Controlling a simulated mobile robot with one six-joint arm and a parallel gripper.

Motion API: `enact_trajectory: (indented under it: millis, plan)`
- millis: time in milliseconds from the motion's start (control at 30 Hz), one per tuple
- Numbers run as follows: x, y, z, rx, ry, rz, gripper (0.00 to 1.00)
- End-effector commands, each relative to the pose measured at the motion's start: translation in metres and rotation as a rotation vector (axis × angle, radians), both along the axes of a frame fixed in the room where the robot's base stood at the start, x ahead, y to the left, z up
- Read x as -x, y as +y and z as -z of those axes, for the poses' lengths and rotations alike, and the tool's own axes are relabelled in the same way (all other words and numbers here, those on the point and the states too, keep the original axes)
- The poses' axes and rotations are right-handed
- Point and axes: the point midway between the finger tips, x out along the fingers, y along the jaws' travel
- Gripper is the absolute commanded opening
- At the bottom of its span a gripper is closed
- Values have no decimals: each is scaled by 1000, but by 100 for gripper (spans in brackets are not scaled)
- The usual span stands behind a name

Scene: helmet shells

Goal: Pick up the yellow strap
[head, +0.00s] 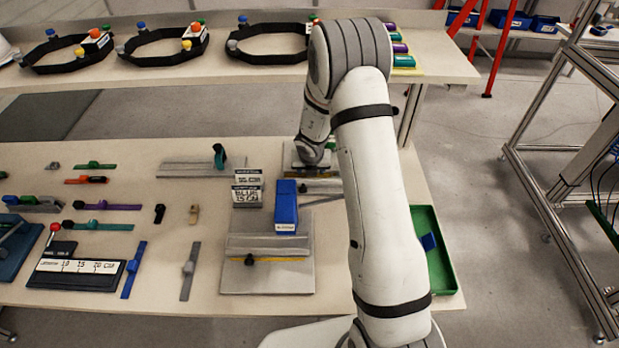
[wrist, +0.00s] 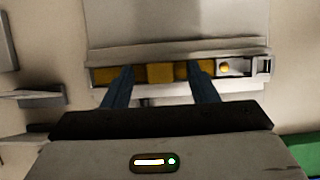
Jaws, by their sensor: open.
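A yellow strap (wrist: 160,73) lies along the front of a grey metal fixture (wrist: 165,28) in the wrist view. It runs left to right, with an orange dot and a metal end piece near its right end. My gripper (wrist: 162,80) is open, its two dark blue fingers apart and reaching over the strap's near edge. I cannot tell whether they touch it. In the head view my arm mostly hides this spot. Another yellow strap (head: 278,259) lies on a nearer grey fixture (head: 266,281), with a dark knob at its left end.
A blue block (head: 285,207) and label blocks (head: 247,187) stand between the two fixtures. A green tray (head: 447,283) is at the table's right edge. Coloured straps and a length gauge (head: 78,267) lie to the left. Black rings (head: 167,42) sit on the back table.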

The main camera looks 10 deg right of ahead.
Motion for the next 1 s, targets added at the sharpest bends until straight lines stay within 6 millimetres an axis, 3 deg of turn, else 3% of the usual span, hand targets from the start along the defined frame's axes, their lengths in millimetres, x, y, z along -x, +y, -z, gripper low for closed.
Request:
enact_trajectory:
  millis: [267,833,1000]
  plan:
    - [-3,0,5,1,-1,-1,52]
    - [-3,-1,5,1,-1,-1,5]
    - [-3,-1,5,1,-1,-1,5]
